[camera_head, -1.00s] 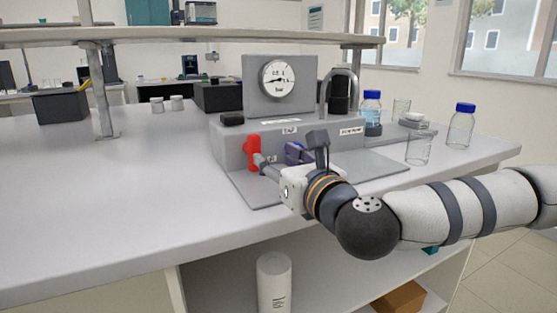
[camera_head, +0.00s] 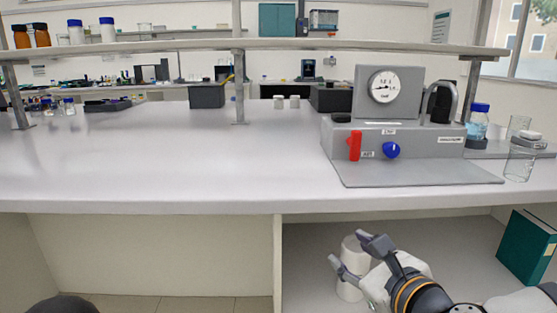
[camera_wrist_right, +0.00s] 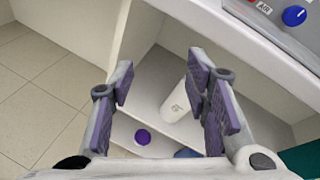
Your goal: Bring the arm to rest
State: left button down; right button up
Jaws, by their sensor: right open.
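My right gripper (camera_head: 350,252) is in the lower right of the head view, in front of the bench and below the top's front edge. Its two fingers are apart; the wrist view (camera_wrist_right: 162,80) shows nothing between their pads. The membrane rig (camera_head: 425,140) stands on the bench behind and above it, with a gauge (camera_head: 384,86), a red handle (camera_head: 354,146) and a blue knob (camera_head: 391,150). The gripper is apart from the rig. The blue knob also shows in the wrist view (camera_wrist_right: 294,16). My left gripper is not seen.
A white cylinder (camera_wrist_right: 176,104) stands on the shelf under the bench, beyond the open fingers. Glassware (camera_head: 519,163) and a blue-capped bottle (camera_head: 478,122) stand right of the rig. The bench top (camera_head: 180,160) left of it is clear.

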jog(key=s+a+f+n+g+y+p, duration=0.1)
jog(key=s+a+f+n+g, duration=0.2)
jog(key=s+f+n+g, duration=0.55)
jog(key=s+a+f+n+g+p, duration=0.15)
jog(key=s+f+n, duration=0.45)
jog(key=s+f, duration=0.7)
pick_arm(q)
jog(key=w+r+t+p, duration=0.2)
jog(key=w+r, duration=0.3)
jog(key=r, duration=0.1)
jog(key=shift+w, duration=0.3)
pick_arm(e)
jog(key=s+d+f+n+g+h, duration=0.1)
jog(key=s+d+n, duration=0.3)
jog(key=s, duration=0.4)
jog(key=s+d+f+n+g+h, duration=0.1)
jog(key=s+d+n+g+h, duration=0.1)
jog(key=s+d+n, duration=0.3)
jog(key=s+d+f+n+g+h, duration=0.1)
jog(key=s+d+n+g, duration=0.2)
jog(key=s, duration=0.7)
jog(key=shift+s+d+n+g+h, duration=0.3)
jog(key=shift+s+d+n+h, duration=0.1)
jog(key=shift+d+n, duration=0.45)
